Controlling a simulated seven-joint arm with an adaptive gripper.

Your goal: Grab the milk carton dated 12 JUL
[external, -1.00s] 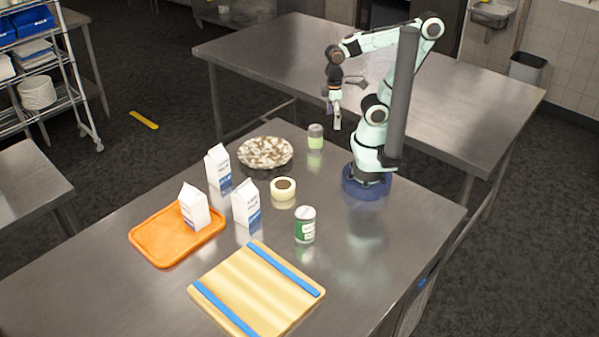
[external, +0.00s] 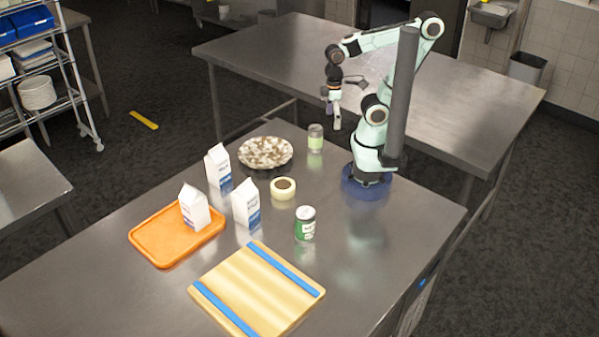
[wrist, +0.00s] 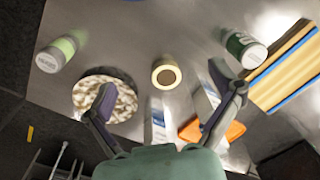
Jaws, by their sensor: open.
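Three white-and-blue milk cartons stand upright in the external view: one at the back left (external: 218,165), one on the orange tray (external: 195,208), and one in the middle (external: 245,203). The printed dates are too small to read. In the wrist view, one carton (wrist: 158,125) shows between my fingers and another (wrist: 207,92) shows partly behind the right finger. My gripper (external: 336,121) is raised at the far end of the table, well apart from the cartons. Its two fingers (wrist: 170,100) are spread, with nothing held.
The orange tray (external: 150,240) lies at the left. A speckled plate (external: 265,152), a tape roll (external: 283,189), a green-labelled can (external: 305,224) and a pale green jar (external: 315,139) stand nearby. A striped cutting board (external: 255,290) lies in front. The table's right side is clear.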

